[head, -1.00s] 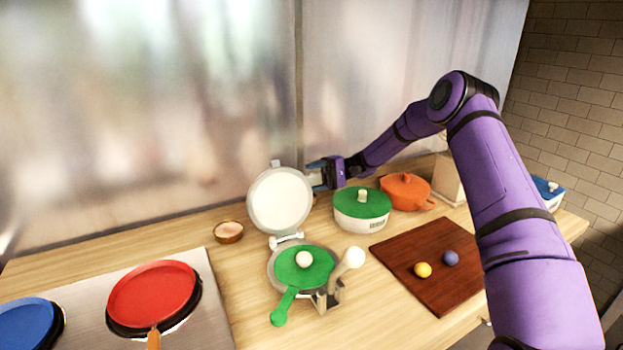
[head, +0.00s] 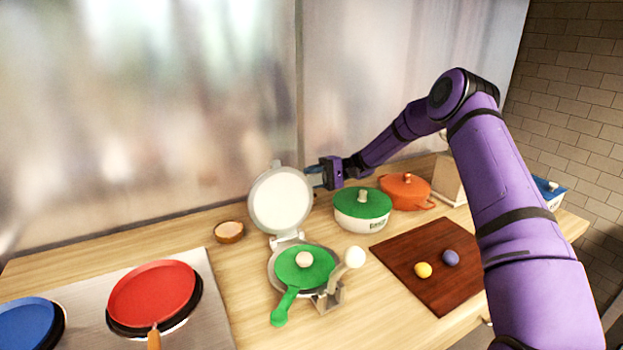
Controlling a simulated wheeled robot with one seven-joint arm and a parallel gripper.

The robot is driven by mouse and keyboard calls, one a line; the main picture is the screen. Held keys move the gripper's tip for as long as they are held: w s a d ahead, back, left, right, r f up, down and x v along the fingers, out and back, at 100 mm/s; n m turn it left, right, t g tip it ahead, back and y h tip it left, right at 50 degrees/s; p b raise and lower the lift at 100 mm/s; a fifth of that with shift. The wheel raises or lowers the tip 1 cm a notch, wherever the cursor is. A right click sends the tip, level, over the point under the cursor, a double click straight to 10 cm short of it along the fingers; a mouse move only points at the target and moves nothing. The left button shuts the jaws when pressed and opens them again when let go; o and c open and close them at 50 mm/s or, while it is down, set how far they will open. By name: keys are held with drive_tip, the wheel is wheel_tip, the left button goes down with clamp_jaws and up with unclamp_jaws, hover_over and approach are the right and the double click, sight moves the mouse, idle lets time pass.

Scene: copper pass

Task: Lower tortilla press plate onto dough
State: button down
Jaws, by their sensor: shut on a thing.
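The tortilla press stands open on the wooden counter. Its round pale upper plate (head: 281,202) is raised nearly upright at the back, on a hinge behind the base (head: 276,278). A green paddle-shaped sheet (head: 287,277) lies on the base, with its handle hanging toward the front. A pale dough ball (head: 304,259) sits on the green sheet. A lever with a white knob (head: 355,258) rises at the base's right side. My gripper (head: 315,178) is at the right edge of the upper plate, shut on it; its fingertips are small and partly hard to see.
A white pot with a green lid (head: 362,206) stands just right of the plate, and an orange pot (head: 405,189) beyond it. A dark board (head: 440,262) holds yellow and purple balls. A small bowl (head: 229,231) and red pan (head: 152,293) are at left.

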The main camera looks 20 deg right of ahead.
drive_tip(key=shift+s+d+r+n, duration=0.2)
drive_tip(key=shift+s+n, duration=0.2)
drive_tip(key=shift+s, duration=0.15)
drive_tip(key=s+d+f+n, duration=0.1)
drive_tip(key=s+f+n, duration=0.2)
drive_tip(key=s+n, duration=0.4)
drive_tip(key=s+d+f+n, duration=0.2)
drive_tip(key=s+f+n, duration=0.2)
drive_tip(key=s+n, duration=0.4)
drive_tip(key=shift+s+d, duration=0.25)
drive_tip(key=shift+s, duration=1.25)
drive_tip(key=c, duration=0.8)
unclamp_jaws()
drive_tip(key=d, duration=0.3)
drive_tip(key=w+d, duration=0.1)
drive_tip(key=d, duration=0.3)
drive_tip(key=w+d, duration=0.1)
drive_tip(key=d, duration=0.2)
drive_tip(key=shift+d, duration=0.35)
